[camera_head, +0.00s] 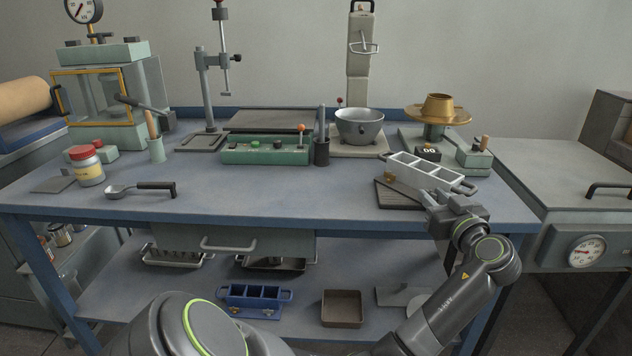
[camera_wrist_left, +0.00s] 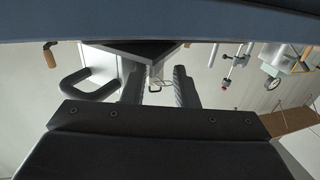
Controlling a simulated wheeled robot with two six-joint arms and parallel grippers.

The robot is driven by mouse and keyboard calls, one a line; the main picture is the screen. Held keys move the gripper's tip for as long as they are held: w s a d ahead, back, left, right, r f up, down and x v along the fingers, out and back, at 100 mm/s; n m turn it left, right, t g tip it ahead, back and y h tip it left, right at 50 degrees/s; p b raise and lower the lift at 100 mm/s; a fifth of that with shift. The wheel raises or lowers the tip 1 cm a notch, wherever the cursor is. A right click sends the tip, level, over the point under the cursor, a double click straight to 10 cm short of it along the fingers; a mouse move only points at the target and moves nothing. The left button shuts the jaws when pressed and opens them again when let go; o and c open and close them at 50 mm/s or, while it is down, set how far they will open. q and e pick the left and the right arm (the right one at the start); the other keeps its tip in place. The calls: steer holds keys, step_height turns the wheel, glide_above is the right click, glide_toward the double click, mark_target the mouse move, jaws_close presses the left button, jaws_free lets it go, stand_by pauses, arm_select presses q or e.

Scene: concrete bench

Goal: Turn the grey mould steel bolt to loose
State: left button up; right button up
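The grey mould (camera_head: 425,172), a three-compartment steel box with end handles, sits on the right part of the bench, partly over a dark ribbed plate (camera_head: 398,196). My left gripper (camera_head: 446,204) is at its near right side, at the bench's front edge. In the left wrist view, which looks upside down, its two dark ribbed fingers (camera_wrist_left: 159,88) stand apart with nothing seen between them but background. A dark loop handle (camera_wrist_left: 80,92) shows beside the left finger. I cannot make out the bolt; the gripper may hide it. My right gripper is not seen.
A steel bowl (camera_head: 360,127) on a mixer stands behind left of the mould. A brass flow cone (camera_head: 438,110) and a small green block (camera_head: 474,157) stand behind it. A ladle (camera_head: 140,189) lies front left. A blue mould (camera_head: 253,298) sits on the lower shelf. The bench's front middle is clear.

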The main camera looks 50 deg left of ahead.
arm_select(q)
steer(key=m+t+h+p, duration=0.3)
steer(key=h+p, duration=0.1)
steer(key=s+a+m+t+h+p, duration=0.1)
steer(key=m+t+h+p, duration=0.2)
steer(key=m+h+p, duration=0.1)
steer(key=m+t+h+p, duration=0.3)
steer(key=t+h+p, duration=0.1)
steer(key=p, duration=0.1)
steer(key=shift+s+a+r+m+p, duration=0.2)
steer(key=shift+s+a+m+p, duration=0.1)
steer(key=shift+a+p, duration=0.1)
steer(key=a+v, duration=0.1)
steer(key=v, duration=1.7)
steer(key=s+a+f+m+g+p, duration=0.1)
steer(key=s+a+m+g+p, duration=0.1)
steer(key=s+g+p, duration=0.3)
steer(key=s+a+f+m+g+p, duration=0.2)
steer(key=s+m+g+p, duration=0.1)
steer(key=p, duration=0.7)
steer(key=shift+s+a+f+m+g, duration=0.3)
steer(key=shift+s+m+g, duration=0.1)
steer(key=shift+s+g, duration=0.6)
